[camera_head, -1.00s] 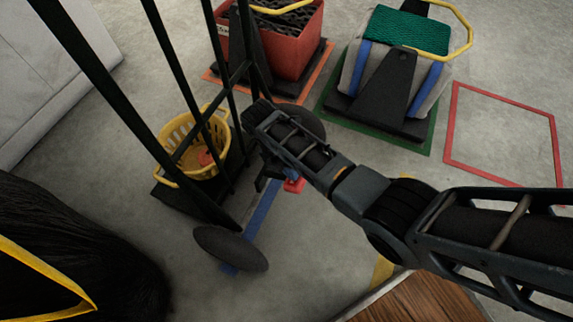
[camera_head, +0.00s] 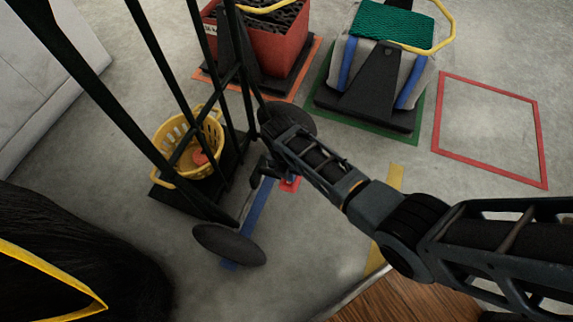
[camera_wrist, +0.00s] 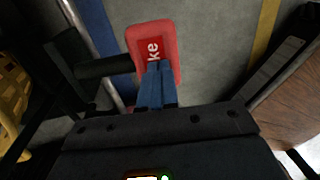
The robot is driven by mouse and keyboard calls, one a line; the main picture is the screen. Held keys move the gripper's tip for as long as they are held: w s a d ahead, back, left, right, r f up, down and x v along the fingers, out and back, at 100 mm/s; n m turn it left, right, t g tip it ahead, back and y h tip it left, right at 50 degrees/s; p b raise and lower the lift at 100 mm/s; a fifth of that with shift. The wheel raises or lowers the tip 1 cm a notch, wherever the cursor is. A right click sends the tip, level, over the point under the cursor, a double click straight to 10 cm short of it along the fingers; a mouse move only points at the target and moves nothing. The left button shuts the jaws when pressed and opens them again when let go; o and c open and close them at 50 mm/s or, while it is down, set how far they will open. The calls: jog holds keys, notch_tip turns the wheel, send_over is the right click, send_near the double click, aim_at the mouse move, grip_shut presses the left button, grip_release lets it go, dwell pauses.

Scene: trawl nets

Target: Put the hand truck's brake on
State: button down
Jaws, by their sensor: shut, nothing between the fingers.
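The hand truck (camera_head: 141,122) stands on the floor left of centre, a tall black frame with two dark wheels. Its red brake pedal (camera_head: 290,184) shows low by the axle, between the wheels. In the head view my arm's end mostly hides the gripper.
A yellow basket (camera_head: 204,132) sits on the truck's plate. A red crate (camera_head: 277,45) and a green-topped load (camera_head: 389,28) stand behind on marked floor. The red floor outline (camera_head: 440,110) at right is empty. A wooden surface (camera_head: 405,298) lies at the front.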

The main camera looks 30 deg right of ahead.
aim_at(297, 180)
jog(key=f, duration=0.1)
jog(key=f+t+y, duration=0.1)
jog(key=s+f+t+y, duration=0.1)
jog(key=shift+s+d+f, duration=0.1)
jog(key=shift+d+f, duration=0.1)
jog(key=shift+d, duration=0.2)
jog(key=shift+d+f+t+y+b, duration=0.1)
jog(key=shift+f+t+y+b, duration=0.25)
jog(key=shift+f+t, duration=0.35)
jog(key=shift+f+b, duration=0.3)
jog(key=shift+f, duration=0.2)
jog(key=shift+s+f, duration=0.1)
jog(key=shift+f, duration=0.05)
jog(key=shift+s+f, duration=0.1)
jog(key=shift+f, duration=0.05)
